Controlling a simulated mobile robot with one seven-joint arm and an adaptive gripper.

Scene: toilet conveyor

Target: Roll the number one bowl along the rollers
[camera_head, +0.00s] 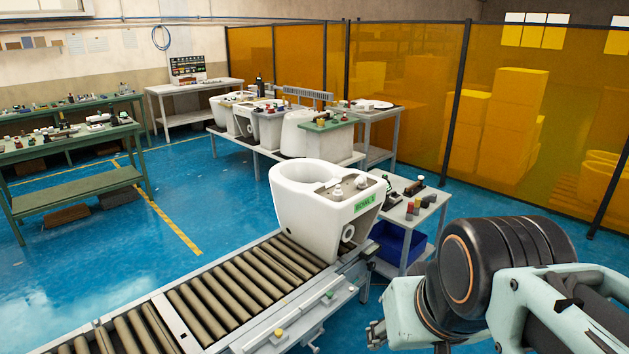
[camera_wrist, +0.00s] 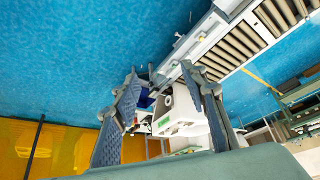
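The white toilet bowl (camera_head: 308,214) with a green "BOWL 1" label (camera_head: 365,203) stands upright at the far end of the roller conveyor (camera_head: 215,298). Its top is open, and small fittings lie on its rear deck. In the wrist view the bowl (camera_wrist: 180,112) shows between my fingers, some way beyond them, with the rollers (camera_wrist: 262,28) at upper right. My gripper (camera_wrist: 160,72) is open and empty, with its two dark fingers spread. In the head view my arm is at lower right, apart from the bowl; its fingertips cannot be made out clearly.
A small table (camera_head: 425,205) with fittings and a blue bin (camera_head: 398,243) stands right behind the bowl. More bowls stand on a bench (camera_head: 262,158) at the back. Green workbenches (camera_head: 78,184) are at left. Orange screens (camera_head: 405,90) close off the right. Blue floor left of the conveyor is clear.

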